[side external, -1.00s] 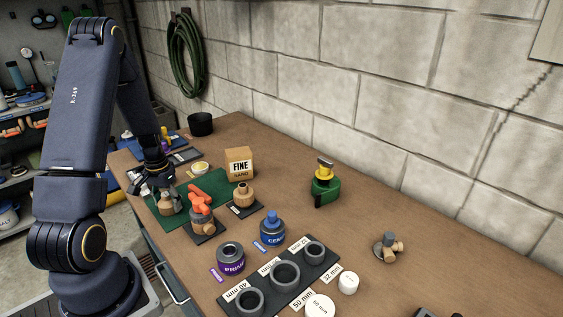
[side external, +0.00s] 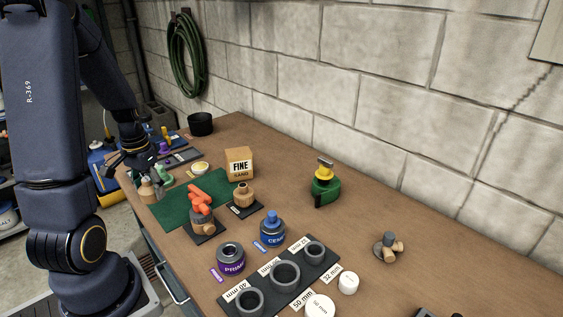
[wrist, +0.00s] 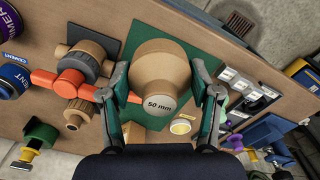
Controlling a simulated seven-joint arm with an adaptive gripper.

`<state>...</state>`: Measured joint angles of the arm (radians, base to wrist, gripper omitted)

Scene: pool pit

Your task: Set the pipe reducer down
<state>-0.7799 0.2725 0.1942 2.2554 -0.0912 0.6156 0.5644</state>
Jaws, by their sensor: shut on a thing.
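The pipe reducer (side external: 147,191) is a tan, stepped round fitting. In the wrist view the reducer (wrist: 158,72) carries a "50 mm" label and sits between both fingers. My gripper (wrist: 162,100) is shut on it. In the side view my gripper (side external: 141,168) is at the far left of the bench, with the reducer below its fingers near the bench's front edge. The green mat (side external: 170,211) lies to the right of it and shows behind the reducer in the wrist view. I cannot tell whether the reducer's underside touches anything.
An orange-handled valve (side external: 202,218) stands at the mat's right end. A sand box (side external: 239,163), a tan fitting (side external: 243,194) and a small yellow-topped tub (side external: 200,168) are beyond the mat. Dark trays with small parts (side external: 181,157) lie behind my gripper. Much of the mat is bare.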

